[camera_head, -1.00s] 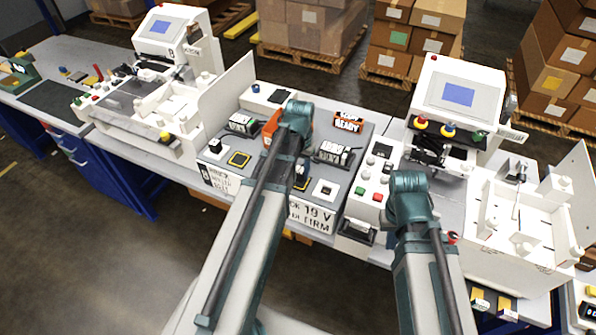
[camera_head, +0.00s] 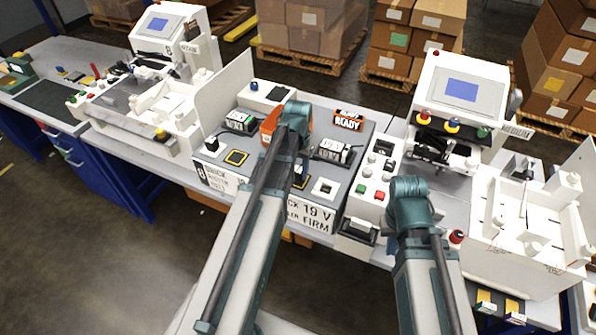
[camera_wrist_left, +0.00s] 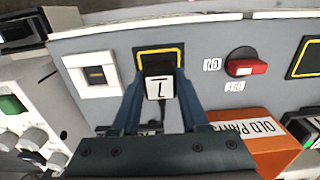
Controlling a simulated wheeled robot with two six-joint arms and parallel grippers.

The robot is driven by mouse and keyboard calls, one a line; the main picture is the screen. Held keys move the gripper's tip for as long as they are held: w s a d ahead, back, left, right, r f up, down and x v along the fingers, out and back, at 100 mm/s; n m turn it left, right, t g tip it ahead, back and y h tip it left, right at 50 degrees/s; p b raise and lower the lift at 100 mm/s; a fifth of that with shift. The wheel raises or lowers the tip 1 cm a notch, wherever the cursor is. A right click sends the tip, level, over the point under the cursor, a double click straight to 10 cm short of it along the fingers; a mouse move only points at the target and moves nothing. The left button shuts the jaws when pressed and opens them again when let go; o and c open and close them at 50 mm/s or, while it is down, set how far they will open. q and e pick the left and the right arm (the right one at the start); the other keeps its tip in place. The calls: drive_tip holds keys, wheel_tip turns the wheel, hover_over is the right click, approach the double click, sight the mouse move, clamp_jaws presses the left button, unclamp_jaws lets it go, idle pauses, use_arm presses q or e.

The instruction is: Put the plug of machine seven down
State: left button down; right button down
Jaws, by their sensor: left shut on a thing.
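My left gripper (camera_wrist_left: 160,85) is shut on a dark plug with a white tag (camera_wrist_left: 160,88) that carries a single mark, read as a 7 upside down. In the left wrist view the plug is at a yellow-bordered black square (camera_wrist_left: 143,50) on the grey panel, covering much of it. I cannot tell whether the plug touches the square. In the head view the left gripper (camera_head: 299,180) is low over the panel (camera_head: 262,180), mostly hidden by its arm. My right arm stands at the right of the panel; its gripper is hidden.
A white-framed socket (camera_wrist_left: 96,74) lies beside the square. A red knob (camera_wrist_left: 246,67) and an orange tray (camera_wrist_left: 262,140) are close on the other side. White machines (camera_head: 165,100) and (camera_head: 455,100) flank the panel. Another yellow-bordered square (camera_head: 236,158) lies further left.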

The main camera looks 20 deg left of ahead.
sight(298, 169)
use_arm(q)
drive_tip(key=shift+c, duration=2.1)
unclamp_jaws()
drive_tip(key=shift+r+p, duration=0.15)
drive_tip(key=shift+p, duration=0.15)
wheel_tip(298, 169, up, 12)
drive_tip(key=p, duration=1.2)
drive_tip(key=s+d+m, duration=0.1)
drive_tip(key=s+d, duration=0.6)
drive_tip(key=d, duration=0.3)
drive_tip(key=s+d+m+y, duration=0.1)
drive_tip(key=s+d+m, duration=0.1)
drive_tip(key=s+d, duration=0.5)
drive_tip(key=d, duration=0.3)
drive_tip(key=shift+s, duration=0.3)
